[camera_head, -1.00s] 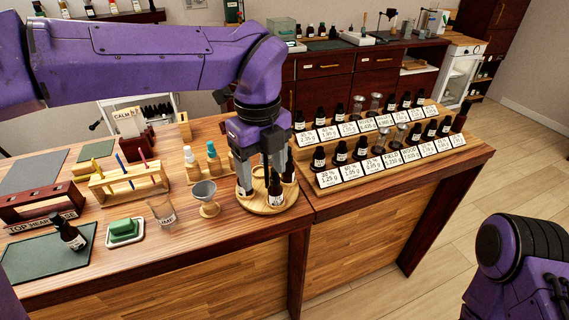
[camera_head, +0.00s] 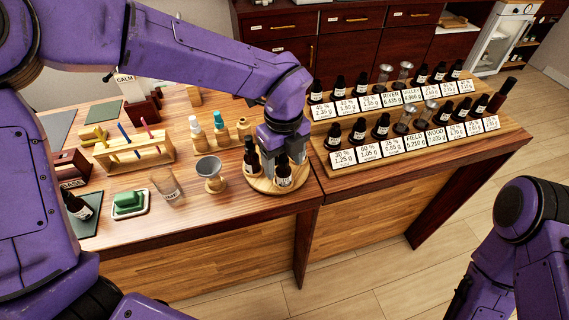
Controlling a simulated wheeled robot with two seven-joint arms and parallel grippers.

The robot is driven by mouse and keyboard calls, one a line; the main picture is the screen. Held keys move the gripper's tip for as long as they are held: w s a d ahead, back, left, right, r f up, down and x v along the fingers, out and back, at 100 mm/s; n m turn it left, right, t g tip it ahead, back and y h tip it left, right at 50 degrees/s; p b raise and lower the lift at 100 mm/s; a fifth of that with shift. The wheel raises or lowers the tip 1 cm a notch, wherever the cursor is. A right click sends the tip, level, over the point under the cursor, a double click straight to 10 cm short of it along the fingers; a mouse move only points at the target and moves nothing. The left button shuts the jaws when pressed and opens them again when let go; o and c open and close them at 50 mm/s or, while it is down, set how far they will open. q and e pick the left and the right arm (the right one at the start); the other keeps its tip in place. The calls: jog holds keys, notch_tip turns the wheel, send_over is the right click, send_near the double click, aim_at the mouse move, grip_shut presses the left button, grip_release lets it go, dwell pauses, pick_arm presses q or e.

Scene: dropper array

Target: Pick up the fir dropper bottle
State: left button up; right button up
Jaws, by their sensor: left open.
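Dark dropper bottles with black caps and white labels stand on a round wooden tray (camera_head: 262,185) near the counter's front edge. One bottle (camera_head: 251,160) is at the tray's left and another (camera_head: 283,176) at its front. The labels are too small to read, so I cannot tell which is fir. My left gripper (camera_head: 284,157) points down over the back right of the tray, its jaws open. Its fingers are low behind the front bottle and partly hide what is there. I cannot tell whether a bottle stands between them. My right arm shows at the right edge, its gripper out of view.
A stepped wooden rack (camera_head: 345,166) of labelled bottles stands close to the right. A metal funnel (camera_head: 208,167) on a stand and a tilted glass beaker (camera_head: 167,185) are left of the tray. Spray bottles (camera_head: 221,130) stand behind them.

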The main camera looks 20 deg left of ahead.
pick_arm(q)
jog(key=shift+s+r, duration=0.1)
jog(key=shift+s, duration=0.4)
jog(key=c, duration=1.2)
jog(key=shift+o, duration=0.2)
